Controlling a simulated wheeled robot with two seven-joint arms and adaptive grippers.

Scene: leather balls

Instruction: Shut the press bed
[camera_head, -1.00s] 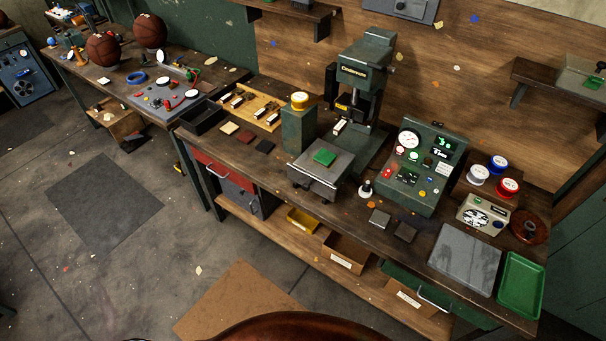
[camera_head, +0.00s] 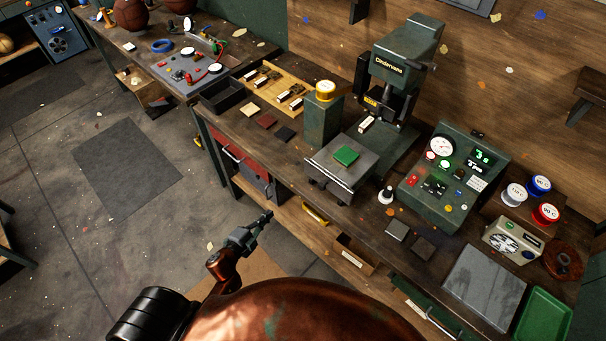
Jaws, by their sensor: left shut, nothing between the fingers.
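The press (camera_head: 404,58) stands on the bench against the wooden wall. A metal handle bar runs along the bed's front edge. The press head stands behind the bed, not over it. My left gripper (camera_head: 267,216) is shut and empty, over the floor in front of the bench, lower left of the bed and apart from it. My right gripper is not in view.
A wooden tray (camera_head: 277,88) lies behind left. Open floor (camera_head: 125,165) lies left of the bench.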

